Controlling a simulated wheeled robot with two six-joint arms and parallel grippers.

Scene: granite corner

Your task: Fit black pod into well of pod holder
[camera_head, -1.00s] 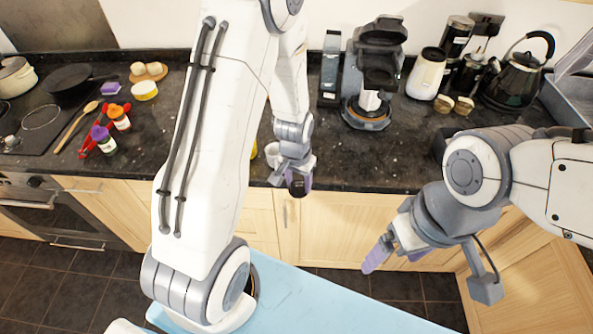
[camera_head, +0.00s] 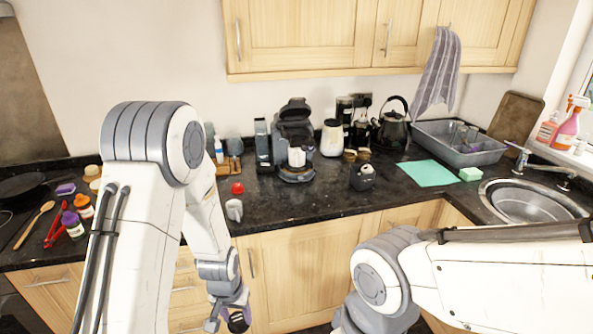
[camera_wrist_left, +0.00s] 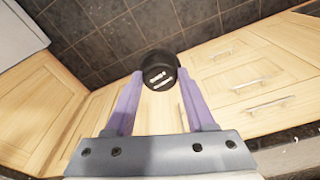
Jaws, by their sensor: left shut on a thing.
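My left gripper (camera_head: 238,318) hangs low in front of the wooden cabinets at the bottom of the head view. In the left wrist view, its purple fingers (camera_wrist_left: 160,88) are shut on the round black pod (camera_wrist_left: 160,71), which has white print on its end. The black pod (camera_head: 238,322) also shows near the bottom edge of the head view. A dark coffee machine (camera_head: 295,132) with its top raised stands on the counter, well away from the gripper. I cannot make out a pod holder or its well clearly. My right gripper is out of view.
A red item (camera_head: 237,187) and a white mug (camera_head: 234,210) stand near the counter's front edge. A dark grey box-like item (camera_head: 362,177) sits right of the coffee machine. A kettle (camera_head: 392,126), green mat (camera_head: 432,173) and sink (camera_head: 530,203) are further right.

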